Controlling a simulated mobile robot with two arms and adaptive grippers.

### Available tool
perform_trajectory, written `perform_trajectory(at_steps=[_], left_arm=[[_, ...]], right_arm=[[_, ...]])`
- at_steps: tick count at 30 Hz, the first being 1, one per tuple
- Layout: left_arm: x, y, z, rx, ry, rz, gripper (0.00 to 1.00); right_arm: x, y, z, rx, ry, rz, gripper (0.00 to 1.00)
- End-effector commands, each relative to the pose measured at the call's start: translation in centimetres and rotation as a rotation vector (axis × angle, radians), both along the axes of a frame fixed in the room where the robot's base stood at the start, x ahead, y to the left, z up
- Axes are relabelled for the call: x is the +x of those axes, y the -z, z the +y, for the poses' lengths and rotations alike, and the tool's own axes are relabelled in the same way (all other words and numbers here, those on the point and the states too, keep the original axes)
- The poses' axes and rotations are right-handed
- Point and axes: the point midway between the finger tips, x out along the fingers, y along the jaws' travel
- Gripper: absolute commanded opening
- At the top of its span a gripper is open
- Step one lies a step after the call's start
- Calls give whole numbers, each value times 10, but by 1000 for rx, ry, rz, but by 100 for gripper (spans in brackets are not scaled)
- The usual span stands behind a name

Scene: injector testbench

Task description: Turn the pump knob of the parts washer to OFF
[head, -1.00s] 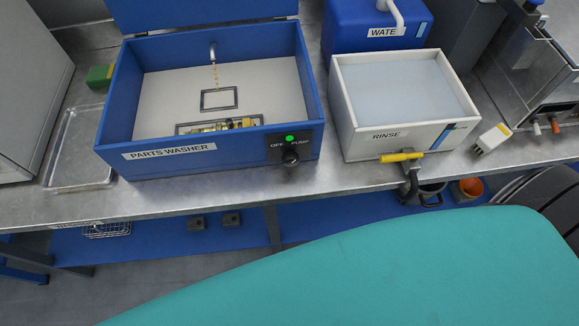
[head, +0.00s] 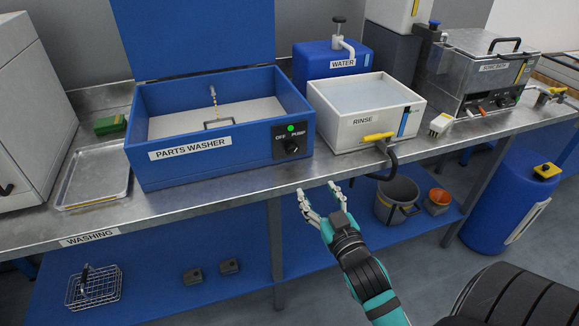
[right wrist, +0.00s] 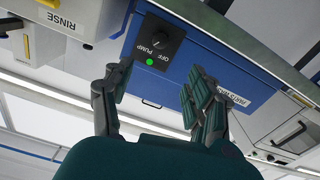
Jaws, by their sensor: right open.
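The blue parts washer (head: 160,172) stands on the metal bench with its lid raised. Its black panel at the front right carries the pump knob (head: 291,146), the labels OFF and PUMP, and a lit green light (head: 290,128). The knob also shows in the right wrist view (right wrist: 157,40), upside down; which label it points to is too small to tell. My right gripper (head: 318,196) is open and empty, in front of the bench edge and below the panel, apart from the knob. In the right wrist view its fingers (right wrist: 155,88) spread below the panel. My left gripper is out of view.
The white rinse tank (head: 335,129) stands right of the washer; its yellow-handled tap (head: 378,137) juts over the bench edge. A metal tray (head: 92,178) lies left. A wire basket (head: 92,288) and grey bucket (head: 397,197) are below. Air before the panel is clear.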

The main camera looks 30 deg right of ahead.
Motion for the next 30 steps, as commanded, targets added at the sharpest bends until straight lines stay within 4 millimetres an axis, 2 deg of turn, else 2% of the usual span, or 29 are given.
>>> perform_trajectory(at_steps=[3, 7, 21, 25, 30], left_arm=[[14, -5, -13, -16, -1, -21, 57], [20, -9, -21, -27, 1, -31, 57], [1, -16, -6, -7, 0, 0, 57], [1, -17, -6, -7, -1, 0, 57], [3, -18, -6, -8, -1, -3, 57]], right_arm=[[17, -2, -4, 0, -1, -2, 57], [44, -2, -10, 1, -1, -1, 57], [139, -2, -33, 1, -2, 1, 57], [154, -1, -36, 2, -2, 2, 57], [163, 0, -38, 2, -2, 3, 57]])
